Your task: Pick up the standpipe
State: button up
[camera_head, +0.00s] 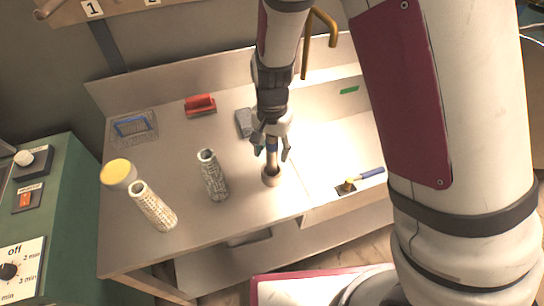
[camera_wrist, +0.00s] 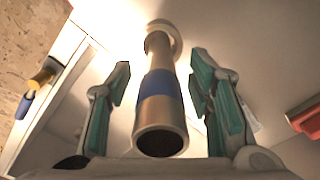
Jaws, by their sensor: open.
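The standpipe (camera_wrist: 160,95) is a metal tube with a blue band and a wide round foot. In the wrist view its dark open end faces the camera and its foot is farther off. In the head view the standpipe (camera_head: 271,172) stands upright on the worktop, its upper part partly covered by my gripper (camera_head: 271,153). My gripper also shows in the wrist view (camera_wrist: 161,75); its green-padded fingers are open, one on each side of the tube, with visible gaps. It holds nothing.
Two pale patterned cylinders (camera_head: 213,176) (camera_head: 153,207) stand to the left, beside a yellow-topped jar (camera_head: 118,173). A wire basket (camera_head: 134,128), a red object (camera_head: 200,105) and a grey object (camera_head: 244,122) lie behind. A blue-handled brush (camera_head: 360,180) lies to the right.

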grip_shut()
jog(key=shift+r, duration=0.1)
